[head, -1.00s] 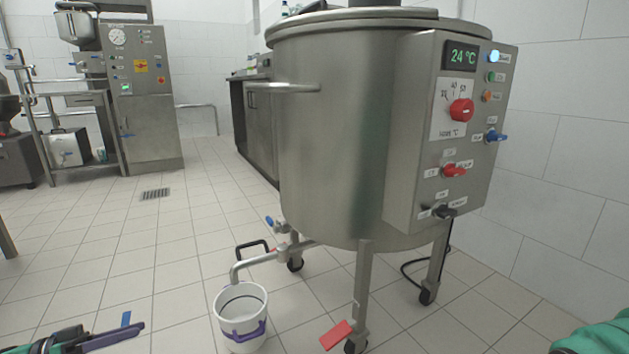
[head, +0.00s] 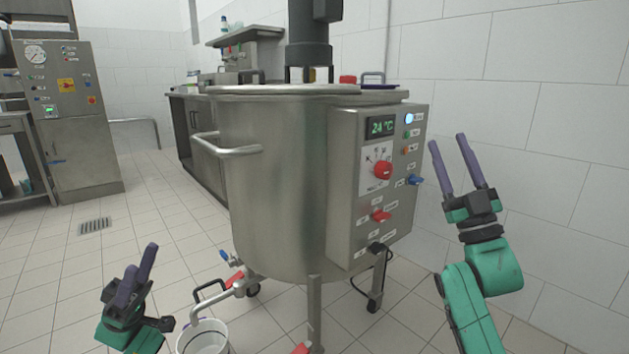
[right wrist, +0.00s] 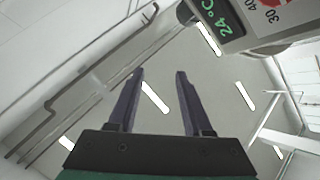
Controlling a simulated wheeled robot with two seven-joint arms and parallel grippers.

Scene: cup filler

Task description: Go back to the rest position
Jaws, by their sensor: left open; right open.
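My left gripper (head: 139,268) is at the lower left of the head view, open and empty, left of the white bucket. My right gripper (head: 458,165) is raised at the right, open and empty, its purple fingers pointing up beside the control box. In the right wrist view its two fingers (right wrist: 160,88) stand apart with nothing between them. The steel kettle (head: 275,185) stands in the middle of the head view on wheeled legs. Its control box (head: 350,220) shows 24 °C. Neither gripper appears to touch anything.
A white bucket (head: 203,341) stands on the floor under the kettle's outlet pipe (head: 222,302). A steel cabinet machine (head: 75,150) is at the far left. A tiled wall (head: 560,130) closes the right side.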

